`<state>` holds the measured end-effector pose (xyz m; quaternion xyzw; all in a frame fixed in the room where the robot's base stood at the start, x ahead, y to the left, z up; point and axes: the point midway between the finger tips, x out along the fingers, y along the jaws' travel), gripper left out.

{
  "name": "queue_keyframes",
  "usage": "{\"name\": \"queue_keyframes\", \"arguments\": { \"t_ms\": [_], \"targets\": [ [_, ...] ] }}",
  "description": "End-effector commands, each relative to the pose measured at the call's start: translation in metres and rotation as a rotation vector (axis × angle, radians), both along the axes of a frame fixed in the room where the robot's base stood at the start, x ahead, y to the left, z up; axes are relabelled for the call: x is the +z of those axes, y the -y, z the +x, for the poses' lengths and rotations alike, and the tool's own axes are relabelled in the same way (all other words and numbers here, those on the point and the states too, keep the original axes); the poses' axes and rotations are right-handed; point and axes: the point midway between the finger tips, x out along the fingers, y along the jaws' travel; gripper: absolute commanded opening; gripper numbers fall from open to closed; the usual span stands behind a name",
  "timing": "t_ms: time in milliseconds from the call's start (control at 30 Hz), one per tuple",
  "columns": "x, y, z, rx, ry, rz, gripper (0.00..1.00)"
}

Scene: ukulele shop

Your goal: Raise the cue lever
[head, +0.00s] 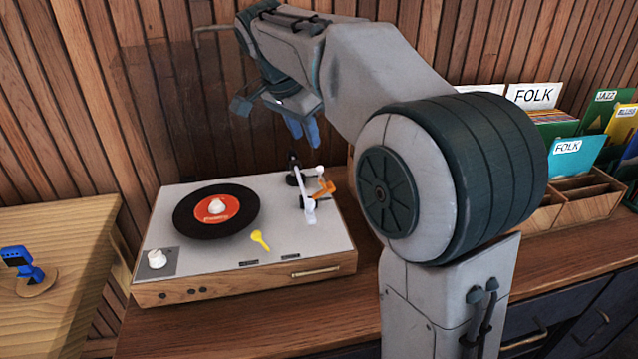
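A turntable (331,252) with a light grey top and wooden sides stands on the counter. A black record (186,218) with a red label lies on it. At its right is a white tonearm (309,214) with a dark pivot. A small orange lever (327,188), which looks like the cue lever, is beside the tonearm; its exact tilt is hard to tell. A yellow paddle-shaped piece (260,240) lies right of the record. My gripper (301,129), with blue fingertips, is above and behind the tonearm, apart from it. The gap between its fingers is unclear.
A white knob (156,258) is at the turntable's front left corner. Wooden record bins (590,197) with labelled dividers stand at the right, partly behind my arm. A blue device (22,262) sits on a wooden table at the left. A slatted wall is behind.

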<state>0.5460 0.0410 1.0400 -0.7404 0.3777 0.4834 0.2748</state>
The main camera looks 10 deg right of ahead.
Motion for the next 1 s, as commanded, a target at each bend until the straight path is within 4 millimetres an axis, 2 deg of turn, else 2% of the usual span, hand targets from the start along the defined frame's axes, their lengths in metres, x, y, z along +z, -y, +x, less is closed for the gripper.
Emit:
{"name": "queue_keyframes", "arguments": {
  "t_ms": [167, 500, 700, 1000],
  "targets": [
    [-0.014, 0.004, 0.005, -0.014, 0.001, 0.0, 0.33],
    [-0.08, 0.025, 0.022, -0.012, 0.0, 0.001, 0.33],
    [-0.111, 0.035, 0.031, -0.01, 0.001, 0.0, 0.33],
    [-0.127, 0.041, 0.036, -0.009, 0.004, 0.001, 0.33]
  ]
}}
